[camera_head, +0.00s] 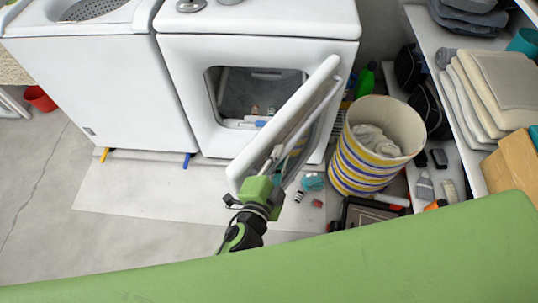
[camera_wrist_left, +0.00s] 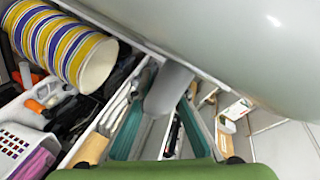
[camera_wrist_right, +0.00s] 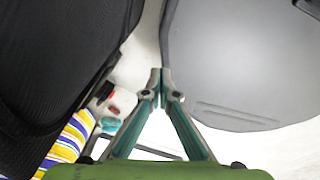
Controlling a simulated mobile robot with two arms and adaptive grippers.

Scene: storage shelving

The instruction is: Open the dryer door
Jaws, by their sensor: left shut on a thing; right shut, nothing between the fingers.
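The white dryer (camera_head: 262,52) stands at the back, with its drum opening (camera_head: 255,95) exposed. Its door (camera_head: 295,115) stands open, swung out to the right toward me. My left gripper (camera_head: 270,165) is at the near end of the door, shut on part of it. In the left wrist view the door (camera_wrist_left: 240,40) fills the upper right, and a grey piece (camera_wrist_left: 168,90) lies between the fingers. My right gripper (camera_wrist_right: 161,78) is shut and empty beside a smooth grey rounded panel (camera_wrist_right: 225,65). The head view does not show it.
A striped basket (camera_head: 360,170) with cloth stands right of the door. Shelves with folded towels (camera_head: 500,85) line the right side. A white washer (camera_head: 90,80) stands left. Small items (camera_head: 312,182) lie near the basket. The floor at left (camera_head: 120,195) is clear.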

